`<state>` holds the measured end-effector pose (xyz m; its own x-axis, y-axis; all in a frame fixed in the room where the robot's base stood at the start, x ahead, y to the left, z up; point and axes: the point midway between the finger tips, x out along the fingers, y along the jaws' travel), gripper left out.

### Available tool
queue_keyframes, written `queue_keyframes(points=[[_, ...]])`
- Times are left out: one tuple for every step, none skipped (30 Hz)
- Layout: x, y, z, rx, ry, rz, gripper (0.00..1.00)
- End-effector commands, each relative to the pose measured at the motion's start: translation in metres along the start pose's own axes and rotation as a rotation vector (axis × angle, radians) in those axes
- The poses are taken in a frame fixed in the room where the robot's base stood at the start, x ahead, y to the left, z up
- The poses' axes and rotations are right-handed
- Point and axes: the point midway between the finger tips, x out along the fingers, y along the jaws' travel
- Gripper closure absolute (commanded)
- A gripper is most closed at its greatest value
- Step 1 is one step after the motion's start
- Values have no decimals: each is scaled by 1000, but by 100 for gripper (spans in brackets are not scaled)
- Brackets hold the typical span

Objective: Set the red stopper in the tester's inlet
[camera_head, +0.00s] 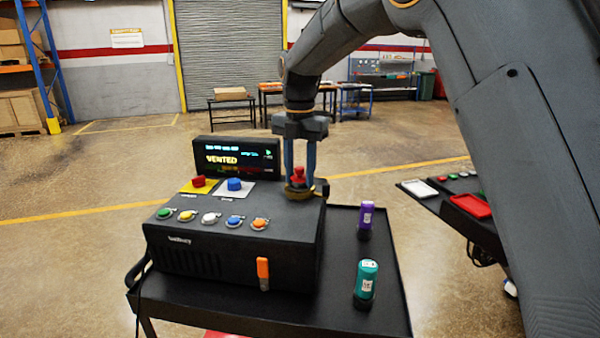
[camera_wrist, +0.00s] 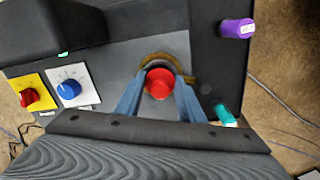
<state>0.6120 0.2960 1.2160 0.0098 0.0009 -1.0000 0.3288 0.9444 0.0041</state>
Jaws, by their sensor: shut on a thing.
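The red stopper (camera_head: 298,174) stands upright at the brass-coloured ring of the inlet (camera_head: 301,191), on the right rear top of the black tester (camera_head: 240,262). My gripper (camera_head: 299,178) points straight down and is shut on the red stopper, one finger on each side. In the wrist view the round red top of the stopper (camera_wrist: 159,83) sits between the two blue-grey fingers (camera_wrist: 160,92), with the inlet ring (camera_wrist: 151,58) partly showing behind it. I cannot tell how deep the stopper sits, as its lower end is hidden.
The tester's display (camera_head: 237,156) reads VENTED. A red knob (camera_head: 198,181), a blue knob (camera_head: 234,184) and several coloured buttons lie left of the inlet. A purple canister (camera_head: 366,217) and a teal canister (camera_head: 366,281) stand on the cart (camera_head: 338,290) to the right.

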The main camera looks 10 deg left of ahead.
Motion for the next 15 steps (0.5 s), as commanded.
queue_keyframes(points=[[11,-1,-2,0,11,-9,91],[12,-2,-2,0,11,-10,91],[13,-2,-2,0,12,-11,91],[14,-2,-2,0,13,-11,91],[15,-2,-2,0,14,-12,91],[16,-2,-2,0,15,-13,91],[16,-2,-2,0,15,-13,91],[16,-2,-2,0,15,-13,91],[16,-2,-2,0,15,-13,91],[16,-2,-2,0,15,-13,91],[16,-2,-2,0,15,-13,91],[16,-2,-2,0,15,-12,91],[16,-2,-2,0,15,-12,91],[16,-2,-2,0,15,-12,91],[16,-2,-2,0,15,-12,91]])
